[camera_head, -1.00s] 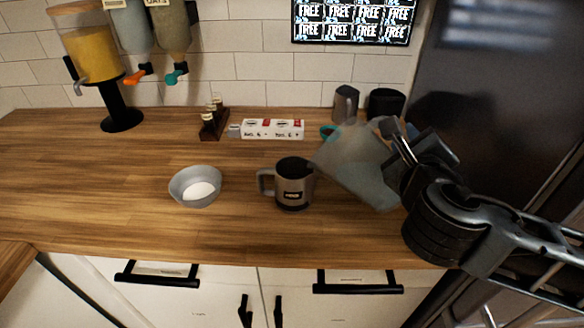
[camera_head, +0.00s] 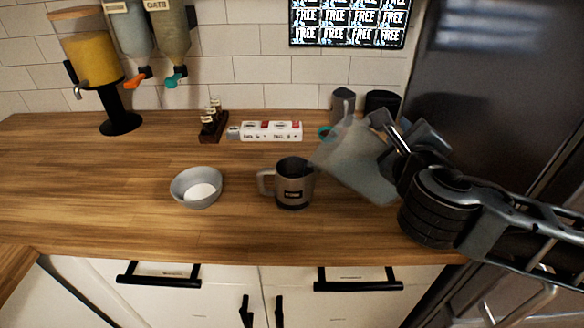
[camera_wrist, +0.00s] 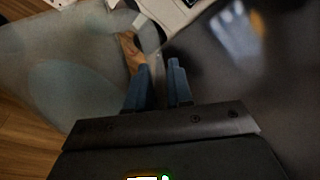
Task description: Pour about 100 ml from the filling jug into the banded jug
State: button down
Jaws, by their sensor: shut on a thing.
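The filling jug (camera_head: 358,165) is a translucent grey jug, tilted to the left in the head view. Its lip is at the right rim of the banded jug as seen there; I cannot tell whether they touch or whether liquid flows. The banded jug (camera_head: 293,186) is a steel jug with a dark label, upright on the counter, handle to the left. Its inside looks dark and its level is hidden. My gripper (camera_head: 392,143) is shut on the filling jug, right of the banded jug. In the wrist view, the blue fingers (camera_wrist: 158,88) overlap the blurred translucent jug wall (camera_wrist: 60,75).
A grey bowl with white contents (camera_head: 196,187) stands left on the wooden counter. A bottle rack (camera_head: 213,124), a white box (camera_head: 270,131), a steel pitcher (camera_head: 342,106) and a black container (camera_head: 382,103) stand behind.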

jog(key=shift+w+a+r+n, duration=0.15)
jog(key=shift+a+r+n, duration=0.35)
jog(key=shift+r, duration=0.25)
dwell(2.8)
